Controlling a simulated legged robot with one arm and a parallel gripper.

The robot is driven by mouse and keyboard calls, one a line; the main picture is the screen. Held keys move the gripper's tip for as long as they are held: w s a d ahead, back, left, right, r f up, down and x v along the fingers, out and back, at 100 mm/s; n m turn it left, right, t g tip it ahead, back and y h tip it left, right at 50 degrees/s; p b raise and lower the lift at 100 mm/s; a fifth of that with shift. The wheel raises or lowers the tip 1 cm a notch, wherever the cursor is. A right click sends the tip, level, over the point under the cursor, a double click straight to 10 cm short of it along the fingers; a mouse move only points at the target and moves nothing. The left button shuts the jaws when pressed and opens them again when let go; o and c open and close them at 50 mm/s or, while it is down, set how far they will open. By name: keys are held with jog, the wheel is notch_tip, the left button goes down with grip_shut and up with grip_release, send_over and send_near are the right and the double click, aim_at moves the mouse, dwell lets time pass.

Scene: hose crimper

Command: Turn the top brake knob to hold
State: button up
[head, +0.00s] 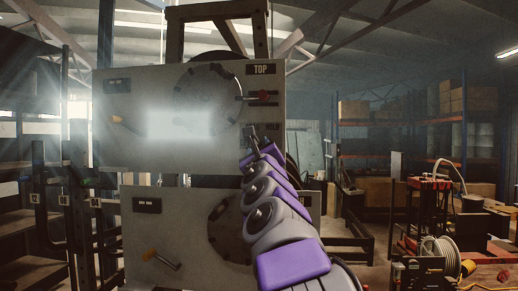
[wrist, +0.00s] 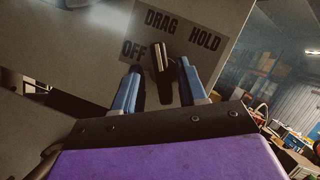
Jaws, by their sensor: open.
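The top brake knob (wrist: 158,57) is a dark, narrow lever on a pale panel in the wrist view. Its upper end points roughly toward DRAG on the label plate (wrist: 206,43), with OFF to its left and HOLD to its right. My gripper (wrist: 160,72) is open, with one blue finger on each side of the knob. I cannot tell whether either finger touches it. In the head view my gripper (head: 254,137) is at the lower right of the panel marked TOP (head: 120,153); the knob is not clear there.
A red-tipped lever (head: 262,94) sticks out above my gripper. A yellow-tipped lever (head: 117,119) is at the panel's left. A lower panel (head: 185,225) carries an orange-handled lever (head: 150,255). A hose reel (head: 438,257) and red cart stand at the right.

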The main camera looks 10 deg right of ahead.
jog(key=shift+c, duration=0.4)
jog(key=shift+d, duration=0.1)
jog(key=c, duration=0.6)
jog(key=shift+c, duration=0.2)
jog(key=shift+m+h, duration=0.4)
jog(key=shift+m, duration=0.3)
jog(key=m+g+h+p, duration=0.1)
jog(key=m+h+p, duration=0.1)
jog(key=m, duration=0.3)
jog(key=m+h+p, duration=0.2)
jog(key=m+h, duration=0.1)
jog(key=m, duration=0.2)
jog(key=m+g+h+p, duration=0.1)
jog(key=m+h+p, duration=0.1)
jog(key=m, duration=0.3)
jog(key=shift+w+a+m+g+h, duration=0.1)
jog(key=shift+a+m+g+h, duration=0.2)
jog(key=shift+a+m, duration=0.1)
jog(key=shift+f+m+p, duration=0.1)
jog(key=shift+m+p, duration=0.2)
